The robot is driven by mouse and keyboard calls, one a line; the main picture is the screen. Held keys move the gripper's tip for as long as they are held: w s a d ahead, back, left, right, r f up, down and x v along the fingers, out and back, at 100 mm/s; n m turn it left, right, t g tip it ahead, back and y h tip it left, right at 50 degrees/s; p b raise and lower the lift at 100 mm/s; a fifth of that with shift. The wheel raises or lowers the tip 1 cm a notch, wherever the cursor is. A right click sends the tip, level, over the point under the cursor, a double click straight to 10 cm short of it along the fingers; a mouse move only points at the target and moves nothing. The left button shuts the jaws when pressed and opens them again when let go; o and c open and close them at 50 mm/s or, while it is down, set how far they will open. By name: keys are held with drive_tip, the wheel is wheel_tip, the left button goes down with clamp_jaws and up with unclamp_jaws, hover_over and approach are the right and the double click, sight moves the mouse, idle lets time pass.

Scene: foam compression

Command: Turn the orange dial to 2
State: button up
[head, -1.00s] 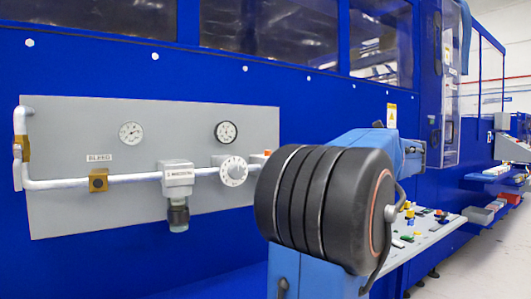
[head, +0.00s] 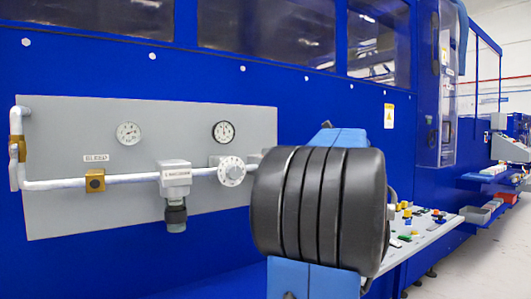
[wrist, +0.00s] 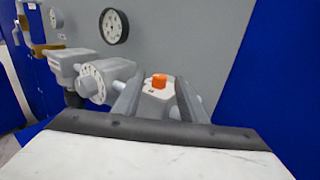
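The orange dial (wrist: 159,80) shows in the wrist view as a small orange knob on a light grey block, with dark marks on the block below it. My gripper (wrist: 154,92) is open, with one finger to the left and one to the right of the dial in the picture. I see no contact with the dial, and its setting cannot be read. In the head view my arm hides the gripper and the dial.
A white round dial (head: 231,171) and a grey valve body (head: 175,180) sit on a white pipe (head: 130,179). Two gauges (head: 129,133) (head: 223,132) are on the grey panel (head: 70,125). A control desk (head: 425,230) with coloured buttons stands to the right.

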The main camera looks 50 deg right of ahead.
drive_tip(key=shift+x, duration=1.8)
clamp_jaws()
